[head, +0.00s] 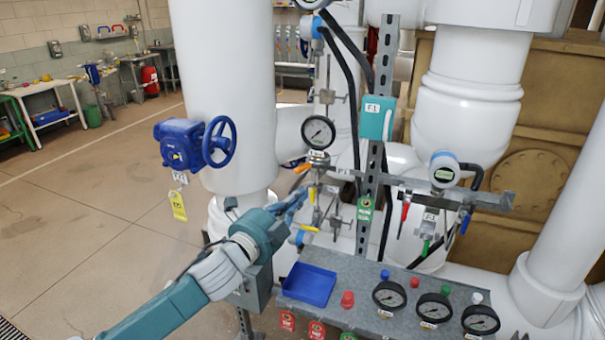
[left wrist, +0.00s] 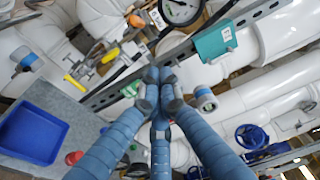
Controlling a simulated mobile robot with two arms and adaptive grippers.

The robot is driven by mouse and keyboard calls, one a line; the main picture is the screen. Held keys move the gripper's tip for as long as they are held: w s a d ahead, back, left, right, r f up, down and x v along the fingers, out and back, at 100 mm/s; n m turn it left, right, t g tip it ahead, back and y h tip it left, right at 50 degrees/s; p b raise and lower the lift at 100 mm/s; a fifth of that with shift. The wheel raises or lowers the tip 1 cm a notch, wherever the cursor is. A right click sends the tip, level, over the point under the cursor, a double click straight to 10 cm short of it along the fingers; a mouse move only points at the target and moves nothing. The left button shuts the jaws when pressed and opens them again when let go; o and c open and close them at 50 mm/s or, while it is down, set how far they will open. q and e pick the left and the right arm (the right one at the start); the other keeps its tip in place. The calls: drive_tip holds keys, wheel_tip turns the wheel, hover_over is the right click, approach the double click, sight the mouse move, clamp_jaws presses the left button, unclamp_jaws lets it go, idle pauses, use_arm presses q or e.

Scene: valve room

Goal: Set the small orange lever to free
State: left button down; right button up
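A small orange lever (head: 301,168) sticks out just below the round gauge; an orange handle also shows near the gauge in the left wrist view (left wrist: 136,21). No finger clearly touches an orange handle. My right gripper is out of view.
A gauge (head: 318,132) and a yellow handle (head: 309,228) are near the gripper. A grey upright bears a teal box (head: 376,118). A blue tray (head: 309,285) and several gauges occupy the panel below. A blue handwheel (head: 219,142) is at left. Open floor lies further left.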

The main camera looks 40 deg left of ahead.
sight(302, 169)
use_arm(q)
drive_tip(key=w+a+p, duration=0.4)
drive_tip(key=w, duration=0.5)
drive_tip(key=shift+w+a, duration=0.35)
drive_tip(key=shift+f, duration=0.1)
drive_tip(key=shift+s+a, duration=0.15)
drive_tip(key=shift+a, duration=1.1)
drive_tip(key=shift+d, duration=0.1)
